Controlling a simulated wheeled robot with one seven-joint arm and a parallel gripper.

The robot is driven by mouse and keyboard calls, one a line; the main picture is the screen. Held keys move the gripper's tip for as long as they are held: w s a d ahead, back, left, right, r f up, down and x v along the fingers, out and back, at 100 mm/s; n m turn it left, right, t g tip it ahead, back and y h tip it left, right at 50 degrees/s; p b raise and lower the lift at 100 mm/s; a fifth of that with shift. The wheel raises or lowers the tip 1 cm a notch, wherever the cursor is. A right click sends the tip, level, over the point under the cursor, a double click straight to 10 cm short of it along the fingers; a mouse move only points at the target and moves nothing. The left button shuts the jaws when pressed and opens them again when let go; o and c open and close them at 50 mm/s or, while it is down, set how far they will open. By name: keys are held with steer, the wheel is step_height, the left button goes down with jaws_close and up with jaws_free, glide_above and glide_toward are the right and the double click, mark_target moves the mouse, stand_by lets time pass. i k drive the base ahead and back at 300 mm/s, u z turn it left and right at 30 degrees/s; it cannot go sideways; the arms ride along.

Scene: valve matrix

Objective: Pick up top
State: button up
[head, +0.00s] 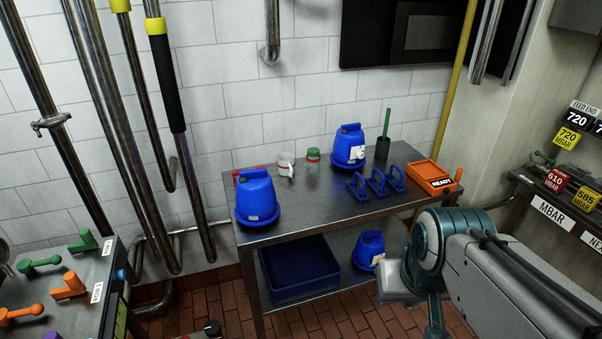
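The task's "top" cannot be matched to one thing for certain. A blue domed piece with a wide rim and a handle (257,198) stands upright at the front left of the metal table. A similar blue domed piece (349,147) with a white label stands at the back. A third blue domed piece (369,249) is on the lower shelf, partly hidden by my arm. My arm enters from the lower right, in front of the table's right end. Its fingers do not show.
The metal table (310,205) also holds three blue handled parts (376,183), an orange box (434,177), a mug (286,164) and a dark cup with a green stick (382,147). A blue bin (300,285) sits below. Coloured valve handles (69,287) lie at left.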

mark_target(257, 205)
steer(key=z, duration=0.1)
steer(key=i, duration=0.85)
steer(key=u, duration=0.85)
steer(key=i, duration=0.65)
steer(key=u, duration=0.55)
